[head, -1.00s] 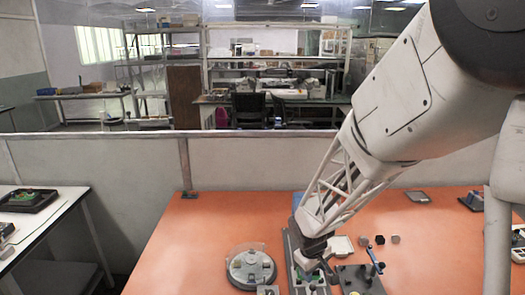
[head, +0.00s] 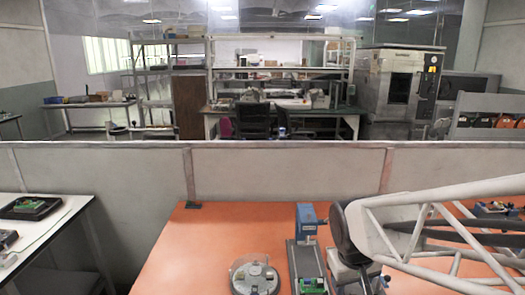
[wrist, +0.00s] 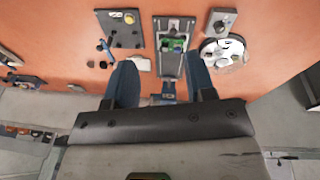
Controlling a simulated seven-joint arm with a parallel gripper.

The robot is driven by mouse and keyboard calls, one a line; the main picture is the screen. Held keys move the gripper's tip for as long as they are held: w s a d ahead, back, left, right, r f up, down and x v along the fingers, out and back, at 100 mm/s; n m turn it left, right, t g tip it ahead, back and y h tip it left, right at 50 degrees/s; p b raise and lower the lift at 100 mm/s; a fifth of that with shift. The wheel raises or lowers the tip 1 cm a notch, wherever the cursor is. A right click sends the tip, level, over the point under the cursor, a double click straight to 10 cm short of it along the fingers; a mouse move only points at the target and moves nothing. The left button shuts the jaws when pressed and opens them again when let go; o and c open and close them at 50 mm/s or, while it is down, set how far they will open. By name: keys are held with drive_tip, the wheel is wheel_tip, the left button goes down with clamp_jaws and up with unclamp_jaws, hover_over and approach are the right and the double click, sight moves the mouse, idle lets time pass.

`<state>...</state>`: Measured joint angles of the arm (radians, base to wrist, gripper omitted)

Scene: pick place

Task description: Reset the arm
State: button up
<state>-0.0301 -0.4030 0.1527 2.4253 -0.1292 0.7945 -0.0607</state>
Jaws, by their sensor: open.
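My gripper (wrist: 160,62) is open and empty in the wrist view, its two dark blue fingers spread apart above the orange table (head: 190,250). A long grey fixture (wrist: 169,25) with a green circuit board (wrist: 174,45) shows beyond and between the fingers. The board also shows at the bottom of the head view (head: 312,285), with a blue block-like device (head: 306,216) at the fixture's far end. My pale lattice arm crosses the right of the head view. The fingers cannot be made out there, and the arm hides part of the table.
A round fixture (head: 254,279) stands left of the grey fixture. In the wrist view a dark plate (wrist: 122,28), a blue-handled part (wrist: 104,46) and small dark blocks lie on the other side. A low partition (head: 290,172) closes the table's back. The table's left part is clear.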

drive_tip(key=s+r+m+y, duration=0.1)
drive_tip(key=s+r, duration=0.4)
drive_tip(key=s, duration=0.6)
drive_tip(key=shift+r+m+t, duration=0.15)
drive_tip(key=shift+m+t, duration=0.15)
drive_tip(key=shift+m, duration=0.3)
